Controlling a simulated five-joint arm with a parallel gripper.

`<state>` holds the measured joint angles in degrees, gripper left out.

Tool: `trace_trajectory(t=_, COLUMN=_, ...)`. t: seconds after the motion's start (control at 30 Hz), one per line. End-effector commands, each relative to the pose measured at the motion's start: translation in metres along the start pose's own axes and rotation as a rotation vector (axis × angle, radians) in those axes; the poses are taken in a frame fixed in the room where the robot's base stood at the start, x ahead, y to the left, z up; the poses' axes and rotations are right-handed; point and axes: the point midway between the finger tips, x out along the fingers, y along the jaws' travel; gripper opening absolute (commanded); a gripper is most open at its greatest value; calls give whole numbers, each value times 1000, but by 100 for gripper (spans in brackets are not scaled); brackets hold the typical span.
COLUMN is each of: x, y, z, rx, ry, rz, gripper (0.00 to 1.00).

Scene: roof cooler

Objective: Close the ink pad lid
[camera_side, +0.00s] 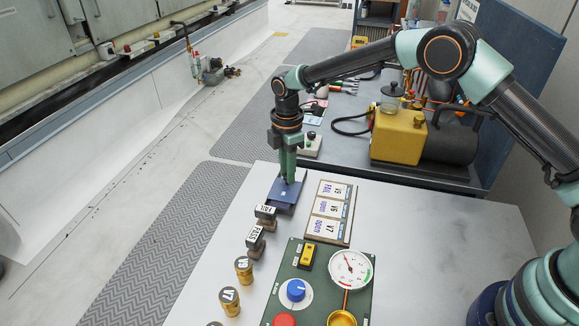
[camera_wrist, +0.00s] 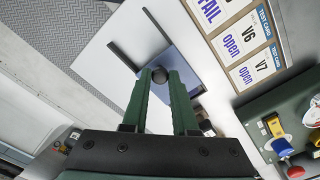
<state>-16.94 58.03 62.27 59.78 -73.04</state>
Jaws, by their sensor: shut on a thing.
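The ink pad is a flat blue piece (camera_side: 284,197) at the far end of the white table in the side view. Its blue plate, which I take as the lid, also shows in the wrist view (camera_wrist: 188,62), with two dark bars (camera_wrist: 125,56) reaching out from it. My gripper (camera_side: 288,182) points down onto the blue piece. In the wrist view my gripper (camera_wrist: 160,77) has its green fingers close together at a dark round knob (camera_wrist: 159,73) over the plate. The fingers hide part of the lid. I cannot tell how far the lid covers the pad.
Two stamps (camera_side: 255,240) stand close in front of the pad, with brass cylinders (camera_side: 244,269) nearer. A board of test cards (camera_side: 331,212) lies right of the pad. A green control panel (camera_side: 322,290) with a gauge sits at the front. A yellow machine (camera_side: 398,137) stands on the bench behind.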

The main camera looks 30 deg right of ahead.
Motion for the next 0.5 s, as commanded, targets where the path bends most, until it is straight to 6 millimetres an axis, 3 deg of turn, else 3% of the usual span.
trace_trajectory(t=0.17, x=-2, y=-16, z=-16, rx=-1, ry=0, rz=0, gripper=0)
trace_trajectory(t=0.5, x=-2, y=-20, z=-20, rx=-4, ry=-1, rz=-3, gripper=0)
